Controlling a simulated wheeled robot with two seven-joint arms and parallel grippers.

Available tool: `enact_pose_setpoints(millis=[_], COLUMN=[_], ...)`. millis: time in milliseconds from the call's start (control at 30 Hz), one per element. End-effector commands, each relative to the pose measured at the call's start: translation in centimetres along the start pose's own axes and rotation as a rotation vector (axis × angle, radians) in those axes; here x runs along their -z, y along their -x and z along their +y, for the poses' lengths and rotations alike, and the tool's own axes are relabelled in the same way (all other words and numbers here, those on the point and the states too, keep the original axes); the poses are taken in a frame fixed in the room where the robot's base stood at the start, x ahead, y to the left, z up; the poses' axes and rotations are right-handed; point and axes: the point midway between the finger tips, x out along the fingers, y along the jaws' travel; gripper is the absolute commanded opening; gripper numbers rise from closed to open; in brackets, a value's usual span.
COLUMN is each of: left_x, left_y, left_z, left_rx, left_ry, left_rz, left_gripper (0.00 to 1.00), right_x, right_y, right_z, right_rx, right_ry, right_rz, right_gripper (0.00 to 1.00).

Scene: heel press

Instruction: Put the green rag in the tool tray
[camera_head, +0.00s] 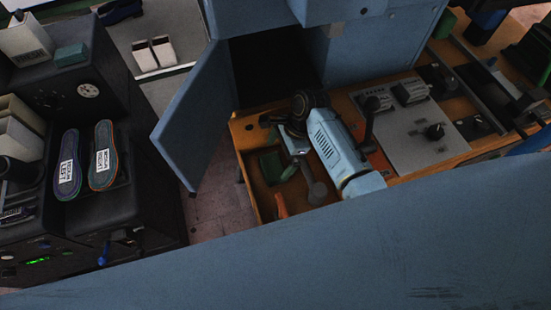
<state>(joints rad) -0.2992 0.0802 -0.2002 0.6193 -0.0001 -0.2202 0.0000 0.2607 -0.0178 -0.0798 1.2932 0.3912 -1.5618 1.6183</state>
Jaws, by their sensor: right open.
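The tool tray (248,137) is the wooden, open-topped section at the left of the bench in the head view. Green cloth-like material, which I take for the green rag (270,166), lies inside it towards its left side. My right gripper (294,148) is at the end of the pale blue arm, low over the tray and just right of the green material. It is open. Whether its fingers touch the rag is too small to tell. My left gripper is not in view.
A dark-headed tool (316,190) and an orange handle (281,205) are in the tray. A grey control panel (420,130) stands to its right. An open blue door (195,115) is at its left, and a large blue surface (300,265) blocks the foreground. Insoles (103,155) lie farther left.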

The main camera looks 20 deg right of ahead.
Motion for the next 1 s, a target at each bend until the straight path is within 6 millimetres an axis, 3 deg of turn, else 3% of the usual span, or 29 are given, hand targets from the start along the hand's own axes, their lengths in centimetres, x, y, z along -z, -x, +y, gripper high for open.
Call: enact_pose_setpoints(millis=[33, 200, 400, 1000], left_x=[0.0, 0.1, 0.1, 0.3], left_y=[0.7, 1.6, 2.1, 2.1], left_z=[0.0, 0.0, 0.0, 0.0], left_rx=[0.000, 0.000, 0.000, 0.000], left_ry=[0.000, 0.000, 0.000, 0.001], left_rz=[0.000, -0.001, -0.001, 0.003], left_gripper=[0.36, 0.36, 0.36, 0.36], right_x=[-0.1, 0.0, 0.0, 0.1], right_y=[1.6, 4.9, 7.2, 7.5], right_z=[-0.1, 0.0, 0.0, 0.2], right_rx=[0.003, 0.003, 0.001, 0.001], right_ry=[0.000, 0.000, -0.001, 0.009], right_rz=[0.001, 0.002, 0.001, 0.004], right_gripper=[1.00, 1.00, 1.00, 1.00])
